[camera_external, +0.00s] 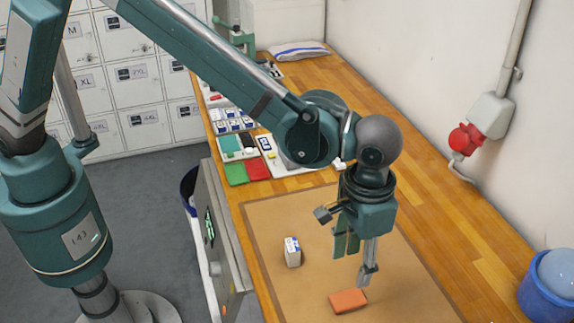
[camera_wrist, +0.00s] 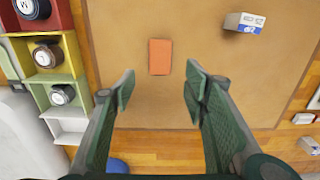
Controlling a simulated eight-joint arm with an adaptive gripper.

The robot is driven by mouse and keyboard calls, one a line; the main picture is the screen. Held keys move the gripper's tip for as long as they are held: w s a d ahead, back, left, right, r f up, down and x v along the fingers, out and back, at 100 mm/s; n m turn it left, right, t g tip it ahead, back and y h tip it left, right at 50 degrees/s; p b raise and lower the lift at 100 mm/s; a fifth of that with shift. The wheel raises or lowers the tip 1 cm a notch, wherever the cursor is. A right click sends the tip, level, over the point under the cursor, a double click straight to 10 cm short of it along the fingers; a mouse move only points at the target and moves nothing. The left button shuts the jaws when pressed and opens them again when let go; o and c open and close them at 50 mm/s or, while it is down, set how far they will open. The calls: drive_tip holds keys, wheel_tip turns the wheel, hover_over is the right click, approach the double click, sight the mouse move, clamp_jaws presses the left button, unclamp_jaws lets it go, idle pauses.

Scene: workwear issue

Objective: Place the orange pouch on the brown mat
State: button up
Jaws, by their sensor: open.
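The orange pouch (camera_external: 348,301) is a small flat block lying on the brown mat (camera_external: 265,215). In the wrist view the orange pouch (camera_wrist: 160,57) lies beyond the fingertips, about midway between them, with bare brown mat (camera_wrist: 120,95) around it. My gripper (camera_external: 366,276) is just above and beside the pouch in the external view; the exact gap is hard to tell. In the wrist view my gripper (camera_wrist: 158,90) has its two fingers spread wide with nothing between them.
A small white and blue box (camera_external: 292,252) stands on the mat, left of my gripper. Green (camera_external: 236,173) and red (camera_external: 257,169) flat items lie beyond the mat. A blue bin (camera_external: 535,298) is at the right. Coloured compartments (camera_wrist: 55,90) holding rolls line the wrist view's left.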

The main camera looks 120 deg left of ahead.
drive_tip(key=shift+r, duration=0.1)
idle(0.4)
drive_tip(key=s+d+r+m+t, duration=0.2)
drive_tip(key=s+d+r, duration=0.2)
drive_tip(key=s+r, duration=0.65)
drive_tip(key=s+d+r+m+t, duration=0.1)
drive_tip(key=s+d+r+m, duration=0.15)
drive_tip(key=s+r, duration=0.75)
drive_tip(key=s+d+f+m+t, duration=0.1)
drive_tip(key=s+d+m+t, duration=0.1)
drive_tip(key=s, duration=1.2)
drive_tip(key=s+d+f+m+t, duration=0.2)
drive_tip(key=s+d, duration=0.1)
drive_tip(key=s, duration=1.1)
drive_tip(key=shift+s+d, duration=0.15)
drive_tip(key=shift+d, duration=0.1)
drive_tip(key=shift+m, duration=0.25)
